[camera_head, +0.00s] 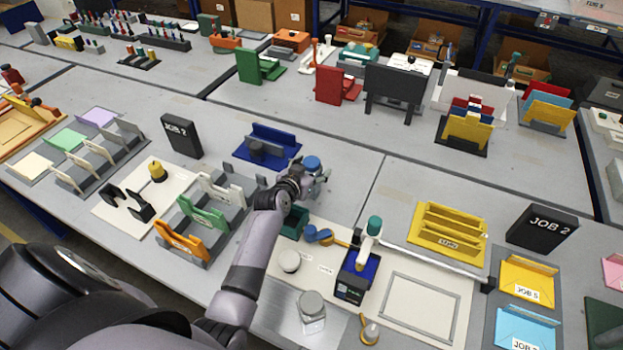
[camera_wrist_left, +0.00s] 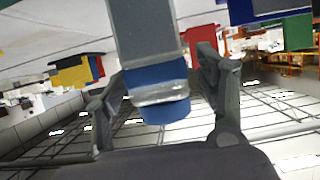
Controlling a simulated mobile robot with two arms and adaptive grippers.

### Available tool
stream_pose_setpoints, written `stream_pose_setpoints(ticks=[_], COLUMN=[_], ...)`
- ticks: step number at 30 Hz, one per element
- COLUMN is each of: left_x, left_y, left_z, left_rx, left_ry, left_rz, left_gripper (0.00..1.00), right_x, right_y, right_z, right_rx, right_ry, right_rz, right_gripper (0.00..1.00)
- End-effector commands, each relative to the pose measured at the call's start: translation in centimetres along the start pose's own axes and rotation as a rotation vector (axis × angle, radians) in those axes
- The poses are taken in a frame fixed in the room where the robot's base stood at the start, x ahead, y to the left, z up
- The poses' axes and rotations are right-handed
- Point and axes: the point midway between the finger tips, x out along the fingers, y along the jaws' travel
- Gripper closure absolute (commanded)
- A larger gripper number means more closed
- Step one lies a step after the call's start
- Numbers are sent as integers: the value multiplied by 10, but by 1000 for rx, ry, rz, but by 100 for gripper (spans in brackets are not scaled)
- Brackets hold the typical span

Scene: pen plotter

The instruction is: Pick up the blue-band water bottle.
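The water bottle with the blue band shows in the head view by its round blue top (camera_head: 312,163), at the end of my left arm. Most of its body is hidden by the gripper there. In the left wrist view the bottle (camera_wrist_left: 150,40) has a grey body, a blue band and a clear ring at its blue end. My left gripper (camera_head: 305,184) is open at the bottle. In the wrist view its two fingers (camera_wrist_left: 160,85) are on either side of the bottle, with a visible gap at the right finger. My right gripper is not in view.
A blue stand (camera_head: 268,147) is just behind the left gripper. Green and orange holders (camera_head: 205,217) stand to its left. A dark green box (camera_head: 294,222) and a white tool with a teal top (camera_head: 373,228) are in front and to the right. Bare table lies right of the gripper.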

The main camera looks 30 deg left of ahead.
Motion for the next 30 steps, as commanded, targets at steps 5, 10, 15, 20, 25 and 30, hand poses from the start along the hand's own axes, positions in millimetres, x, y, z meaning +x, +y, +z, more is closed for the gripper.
stream_pose_setpoints(ticks=[5,10,15,20,25,30], left_x=[0,0,0,0,0,0], left_y=[0,0,0,0,0,0], left_z=[0,0,0,0,0,-2], left_rx=[0,1,1,0,0,1], left_ry=[0,0,0,0,0,3], left_rz=[0,0,0,0,0,-1], left_gripper=[47,58,70,80,92,99], right_x=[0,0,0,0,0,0], right_y=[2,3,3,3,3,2], right_z=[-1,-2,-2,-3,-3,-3], right_rx=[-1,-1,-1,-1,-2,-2], right_ry=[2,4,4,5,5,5], right_rz=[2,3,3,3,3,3], right_gripper=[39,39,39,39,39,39])
